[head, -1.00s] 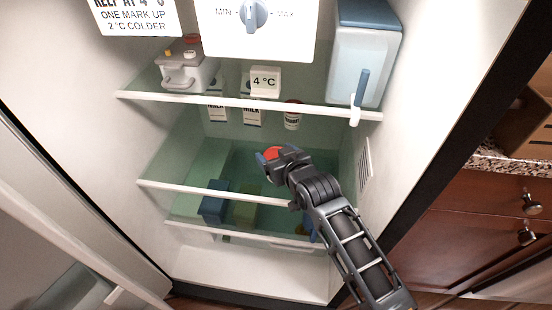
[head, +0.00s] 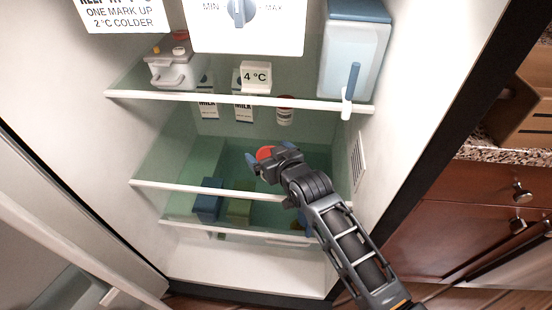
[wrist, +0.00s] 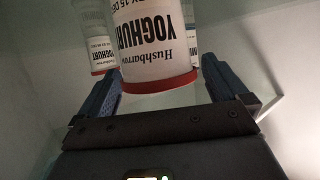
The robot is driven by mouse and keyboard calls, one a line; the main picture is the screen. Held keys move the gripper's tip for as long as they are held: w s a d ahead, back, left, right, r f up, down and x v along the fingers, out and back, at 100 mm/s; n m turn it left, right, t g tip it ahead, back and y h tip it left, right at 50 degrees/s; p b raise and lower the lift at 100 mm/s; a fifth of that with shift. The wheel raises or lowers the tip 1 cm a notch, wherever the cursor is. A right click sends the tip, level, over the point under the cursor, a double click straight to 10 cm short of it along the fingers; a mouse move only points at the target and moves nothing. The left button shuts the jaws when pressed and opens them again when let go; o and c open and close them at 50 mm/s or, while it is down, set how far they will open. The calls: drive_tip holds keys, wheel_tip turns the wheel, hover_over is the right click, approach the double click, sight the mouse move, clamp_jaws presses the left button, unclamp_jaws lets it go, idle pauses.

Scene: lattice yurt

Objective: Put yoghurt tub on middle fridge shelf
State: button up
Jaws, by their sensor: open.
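The yoghurt tub (wrist: 155,45) is white with a red lid and stands between my gripper's two fingers in the wrist view, its label upside down there. Its red lid (head: 265,153) shows at my gripper's tip in the head view. My gripper (head: 267,161) is open around the tub, inside the fridge above the middle shelf (head: 160,186). A gap shows between the lid and the left finger. The tub's base is hidden, so I cannot tell its contact with the shelf.
Milk cartons (head: 243,106) and another white tub (head: 284,110) stand farther back. The top shelf (head: 225,100) holds a white container (head: 172,70) and a blue-lidded dispenser (head: 352,55). Boxes (head: 208,200) sit below. The left of the middle shelf is clear.

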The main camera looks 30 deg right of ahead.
drive_tip(key=p+v, duration=0.1)
drive_tip(key=v, duration=1.1)
drive_tip(key=s+a, duration=0.1)
drive_tip(key=s, duration=1.8)
drive_tip(key=s+a+r+t, duration=0.1)
drive_tip(key=s+r, duration=1)
drive_tip(key=s, duration=0.5)
drive_tip(key=shift+r, duration=0.4)
drive_tip(key=shift+s+a, duration=0.15)
